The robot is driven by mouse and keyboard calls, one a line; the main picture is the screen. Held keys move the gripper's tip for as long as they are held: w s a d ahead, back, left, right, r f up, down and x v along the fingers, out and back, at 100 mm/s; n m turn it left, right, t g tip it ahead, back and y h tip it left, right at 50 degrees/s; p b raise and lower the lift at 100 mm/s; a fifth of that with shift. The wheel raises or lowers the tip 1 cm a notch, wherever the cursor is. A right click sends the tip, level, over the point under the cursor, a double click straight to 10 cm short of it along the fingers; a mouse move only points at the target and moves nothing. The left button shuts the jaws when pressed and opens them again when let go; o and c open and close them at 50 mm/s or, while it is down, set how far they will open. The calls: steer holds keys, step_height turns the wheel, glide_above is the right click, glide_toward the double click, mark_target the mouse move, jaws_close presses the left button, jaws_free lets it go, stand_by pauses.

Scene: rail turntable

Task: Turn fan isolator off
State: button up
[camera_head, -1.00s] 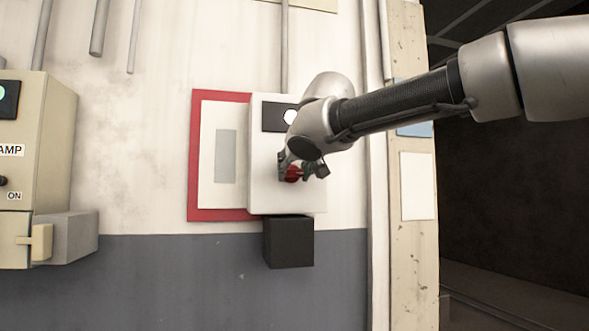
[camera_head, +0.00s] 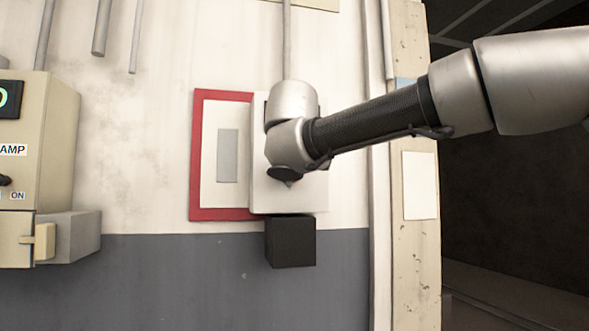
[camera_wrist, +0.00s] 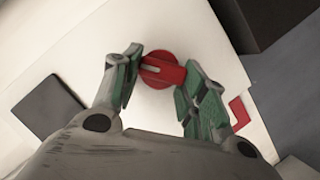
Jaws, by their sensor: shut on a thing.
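The fan isolator is a white box (camera_head: 312,200) on the wall, largely covered by my wrist in the head view. Its round red knob (camera_wrist: 163,60) shows in the wrist view, with a raised bar and a pale mark at the bar's left end. My gripper (camera_wrist: 161,72) is shut on the knob, one green-padded finger at each end of the bar. In the head view the knob and most of the fingers are hidden behind my wrist. A dark panel (camera_wrist: 50,107) on the box shows in the wrist view.
A red-bordered plate (camera_head: 197,155) is left of the box. A black block (camera_head: 290,242) is just below it. A beige cabinet (camera_head: 55,140) with a lever stands at far left. A pipe (camera_head: 287,45) runs above the box. A dark opening lies to the right.

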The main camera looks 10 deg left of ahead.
steer(key=n, duration=0.1)
steer(key=n+t+h, duration=0.1)
steer(key=n, duration=0.2)
steer(key=shift+a+f+t, duration=0.2)
steer(key=shift+f+t, duration=0.1)
steer(key=shift+t, duration=0.1)
steer(key=shift+s+f+n+t+h, duration=0.15)
steer(key=shift+n+t, duration=0.3)
steer(key=shift+n, duration=0.6)
steer(key=shift+w+f+n+t+h, duration=0.2)
steer(key=shift+n+t, duration=0.25)
steer(key=shift+n, duration=0.6)
steer(key=o, duration=1)
steer(key=shift+r, duration=0.1)
steer(key=s, duration=1.2)
steer(key=shift+s+d, duration=0.15)
steer(key=shift+d, duration=0.15)
